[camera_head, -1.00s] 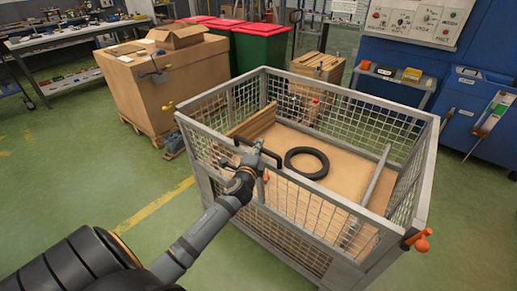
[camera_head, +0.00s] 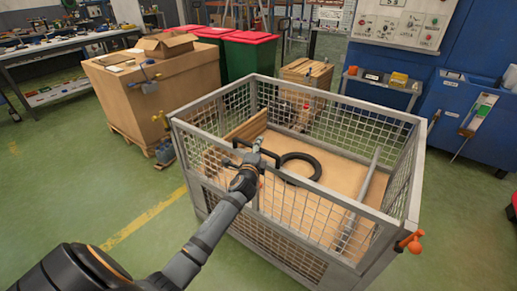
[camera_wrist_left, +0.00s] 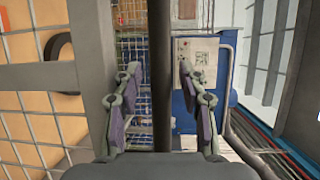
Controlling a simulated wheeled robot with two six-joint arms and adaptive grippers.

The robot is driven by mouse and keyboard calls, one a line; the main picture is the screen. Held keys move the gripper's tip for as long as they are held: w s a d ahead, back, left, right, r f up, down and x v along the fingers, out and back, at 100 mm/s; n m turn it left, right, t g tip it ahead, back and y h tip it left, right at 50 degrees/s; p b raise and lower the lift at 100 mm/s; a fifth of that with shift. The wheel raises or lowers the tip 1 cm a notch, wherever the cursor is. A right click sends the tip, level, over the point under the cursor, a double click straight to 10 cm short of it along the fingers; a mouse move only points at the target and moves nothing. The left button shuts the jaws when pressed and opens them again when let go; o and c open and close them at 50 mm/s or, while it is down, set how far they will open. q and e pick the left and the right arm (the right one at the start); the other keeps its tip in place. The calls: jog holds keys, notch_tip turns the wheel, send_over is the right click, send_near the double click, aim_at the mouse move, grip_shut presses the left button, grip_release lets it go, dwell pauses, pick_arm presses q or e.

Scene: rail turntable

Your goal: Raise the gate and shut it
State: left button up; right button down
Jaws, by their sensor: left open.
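The grey mesh cage (camera_head: 424,165) stands on the floor in the head view. Its near side has a mesh gate (camera_head: 300,205) with a top rail, which looks down in place. A black handle (camera_head: 240,142) sits at the gate's top rail. An orange latch knob (camera_head: 414,243) is at the cage's near right corner. My left gripper (camera_head: 256,148) is at the handle. In the left wrist view, the open fingers (camera_wrist_left: 160,110) stand on either side of a dark bar (camera_wrist_left: 160,40), the handle, with gaps on both sides. My right gripper is not in view.
Inside the cage are a black ring (camera_head: 301,166), a wooden board (camera_head: 246,127) and a slanted grey bar (camera_head: 366,180). A large carton (camera_head: 150,95) on a pallet stands behind left. Blue cabinets (camera_head: 475,110) stand at the right. Green floor is free in front.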

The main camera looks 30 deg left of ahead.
pick_arm(q)
jog(key=shift+s, duration=0.15)
jog(key=v, duration=1.1)
jog(key=shift+s, duration=0.35)
jog(key=shift+d, duration=0.15)
